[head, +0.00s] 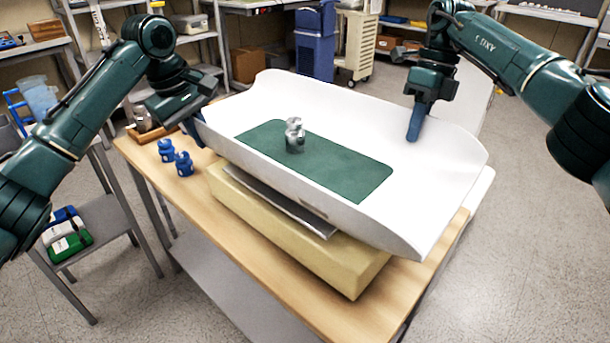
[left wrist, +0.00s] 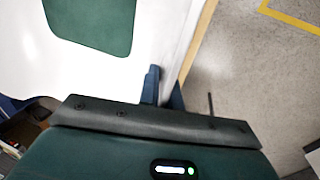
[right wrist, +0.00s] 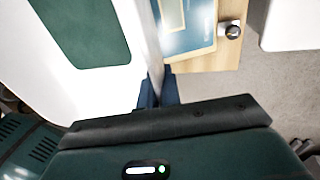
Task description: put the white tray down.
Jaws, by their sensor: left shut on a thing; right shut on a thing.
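The white tray (head: 440,190) is a wide, curved trough with a green mat (head: 350,175) on its floor. A grey metal fitting (head: 294,136) stands upright on the mat. My left gripper (head: 194,128) is shut on the tray's left end wall, and its fingers (left wrist: 163,92) straddle the rim in the left wrist view. My right gripper (head: 415,122) is shut on the tray's far right wall, with its fingers (right wrist: 158,92) on both sides of the rim. The tray is over a cream block (head: 300,245); whether they touch underneath is hidden.
The block is on a wooden table (head: 210,225), with a grey flat piece (head: 280,200) between block and tray. Two blue fittings (head: 174,157) stand at the table's left, near a wooden box (head: 150,133). A chair (head: 110,205) holding several coloured packs stands left.

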